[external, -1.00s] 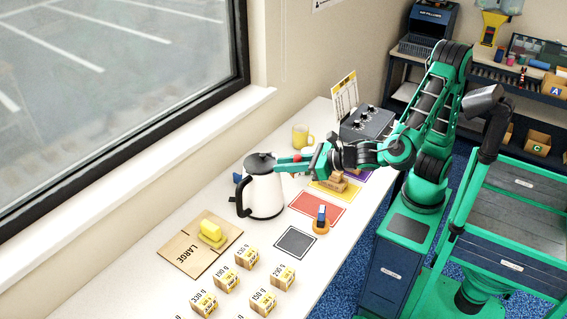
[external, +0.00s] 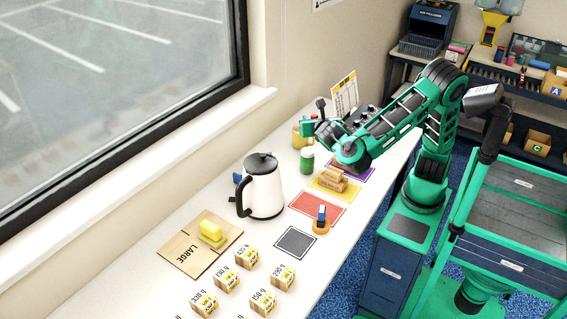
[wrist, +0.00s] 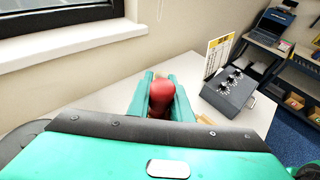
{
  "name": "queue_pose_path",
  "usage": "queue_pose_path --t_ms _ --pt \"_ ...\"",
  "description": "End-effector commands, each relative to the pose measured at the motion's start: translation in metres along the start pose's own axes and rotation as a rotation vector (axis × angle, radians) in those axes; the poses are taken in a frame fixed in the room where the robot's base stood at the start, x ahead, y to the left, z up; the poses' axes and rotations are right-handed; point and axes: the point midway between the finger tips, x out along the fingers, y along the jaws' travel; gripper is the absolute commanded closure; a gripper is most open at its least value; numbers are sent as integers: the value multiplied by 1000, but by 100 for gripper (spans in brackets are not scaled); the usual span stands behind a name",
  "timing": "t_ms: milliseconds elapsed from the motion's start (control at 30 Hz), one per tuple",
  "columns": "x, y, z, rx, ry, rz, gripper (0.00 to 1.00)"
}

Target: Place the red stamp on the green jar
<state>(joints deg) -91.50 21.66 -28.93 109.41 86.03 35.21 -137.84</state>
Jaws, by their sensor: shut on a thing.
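In the wrist view, my gripper (wrist: 161,82) is shut on the red stamp (wrist: 162,97), whose rounded red top shows between the two green fingers. The jar cannot be made out in the wrist view.
A white kettle (external: 263,190) stands left of the jar. A brown block (external: 333,180) lies on a yellow mat to its right. The yellow mug (external: 297,138) and a grey control box (wrist: 231,91) stand behind. A blue-handled stamp (external: 321,215) is by the red mat (external: 312,206).

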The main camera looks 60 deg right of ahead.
Motion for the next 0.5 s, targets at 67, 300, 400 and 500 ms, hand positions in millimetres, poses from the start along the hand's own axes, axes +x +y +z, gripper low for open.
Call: queue_pose_path --t_ms 67,300,400,500 --pt "2 0 -6 -4 -1 0 100" --pt "8 0 -21 -4 -1 2 100" --pt "12 0 -31 -5 -2 1 100" --pt "15 0 -39 -4 -2 2 100"
